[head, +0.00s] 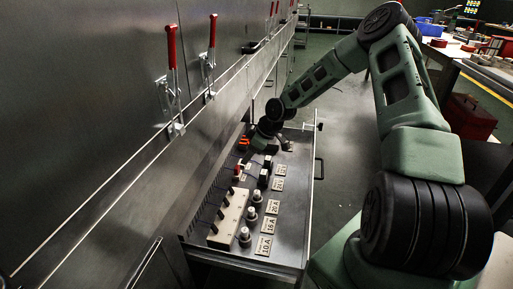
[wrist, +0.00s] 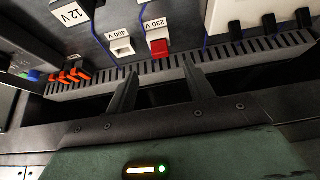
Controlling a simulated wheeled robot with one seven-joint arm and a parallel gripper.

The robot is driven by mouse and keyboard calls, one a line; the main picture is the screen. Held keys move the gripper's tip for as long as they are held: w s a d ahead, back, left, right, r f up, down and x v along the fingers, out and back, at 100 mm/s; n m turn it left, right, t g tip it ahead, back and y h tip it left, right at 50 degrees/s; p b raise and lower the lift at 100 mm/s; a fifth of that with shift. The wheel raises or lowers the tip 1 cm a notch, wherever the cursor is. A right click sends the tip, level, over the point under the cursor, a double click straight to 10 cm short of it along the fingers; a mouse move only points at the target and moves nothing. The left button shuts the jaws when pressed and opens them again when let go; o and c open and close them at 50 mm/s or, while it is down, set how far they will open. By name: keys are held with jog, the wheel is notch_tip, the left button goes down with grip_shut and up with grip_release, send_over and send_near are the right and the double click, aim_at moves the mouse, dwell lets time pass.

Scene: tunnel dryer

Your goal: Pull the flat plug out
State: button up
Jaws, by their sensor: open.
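In the wrist view a small red block (wrist: 159,48) sits under the 230 V label; it may be the flat plug, but I cannot tell for sure. A white socket block (wrist: 122,45) stands beside it under the 400 V label. My gripper (wrist: 160,80) is open and empty. Its two dark fingers point toward the red block, one to each side and apart from it. In the head view my gripper (head: 257,141) is small and dark over the far part of the drawer (head: 281,247), and its fingers cannot be made out.
A grey slotted duct (wrist: 225,58) runs across just beyond the fingers. Orange levers (wrist: 72,76) are at left and a white strip with black plugs (head: 228,218) is in the drawer. Steel panels with red-handled clamps (head: 171,48) rise at left. Open floor lies right of the drawer.

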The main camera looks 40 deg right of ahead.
aim_at(238, 167)
jog(key=b+x, duration=0.2)
jog(key=x, duration=0.6)
jog(key=shift+a+f, duration=0.15)
jog(key=shift+f, duration=0.05)
jog(key=shift+c, duration=0.3)
jog(key=c, duration=1)
